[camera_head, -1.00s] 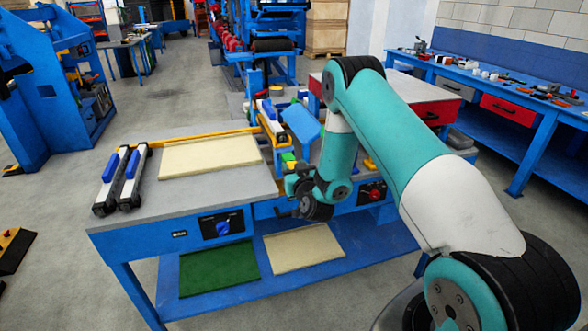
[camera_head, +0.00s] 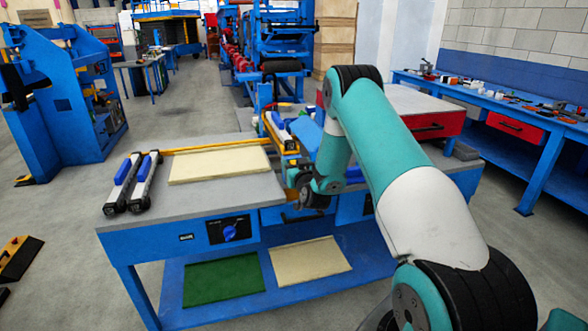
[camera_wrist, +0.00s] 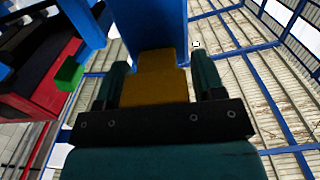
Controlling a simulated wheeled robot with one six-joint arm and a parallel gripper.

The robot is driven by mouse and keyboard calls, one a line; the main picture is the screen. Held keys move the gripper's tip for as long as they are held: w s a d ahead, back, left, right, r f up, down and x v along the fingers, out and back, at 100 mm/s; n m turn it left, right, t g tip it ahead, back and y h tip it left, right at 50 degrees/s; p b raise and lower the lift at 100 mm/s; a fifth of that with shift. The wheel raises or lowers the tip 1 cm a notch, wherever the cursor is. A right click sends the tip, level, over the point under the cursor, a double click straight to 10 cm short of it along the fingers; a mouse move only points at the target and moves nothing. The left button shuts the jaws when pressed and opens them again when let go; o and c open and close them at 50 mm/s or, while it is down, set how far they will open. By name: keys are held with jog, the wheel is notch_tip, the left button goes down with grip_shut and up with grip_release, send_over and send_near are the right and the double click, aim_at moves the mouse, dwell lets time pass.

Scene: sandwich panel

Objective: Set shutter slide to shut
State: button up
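My gripper (camera_wrist: 160,64) shows in the wrist view with its two dark fingers apart. A yellow block (camera_wrist: 155,88) lies between them, below a wide blue post (camera_wrist: 158,25). A narrow gap shows at the right finger; I cannot tell whether the left finger touches. A green tab (camera_wrist: 70,73) on a red and black box (camera_wrist: 38,80) is left of the gripper. I cannot tell for sure which part is the shutter slide. In the head view my wrist is low at the bench's front middle, and my arm hides the parts behind it.
The blue bench has a grey top (camera_head: 240,193) with a cream panel (camera_head: 220,164) and two blue-handled bars (camera_head: 145,180). A dark knob panel (camera_head: 229,229) is on its front. Green (camera_head: 223,280) and cream (camera_head: 308,262) panels lie on the lower shelf. Bare floor (camera_head: 60,225) is left.

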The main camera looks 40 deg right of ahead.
jog(key=shift+o, duration=0.5)
jog(key=shift+s, duration=0.1)
jog(key=shift+f, duration=0.1)
jog(key=b, duration=0.1)
jog(key=s+b, duration=0.1)
jog(key=b, duration=0.1)
jog(key=shift+s+a+f, duration=0.2)
jog(key=shift+a+f, duration=0.15)
jog(key=b+v, duration=1.5)
jog(key=b, duration=0.4)
jog(key=shift+s+a+r, duration=0.25)
jog(key=shift+s+r, duration=0.1)
jog(key=shift+r, duration=0.1)
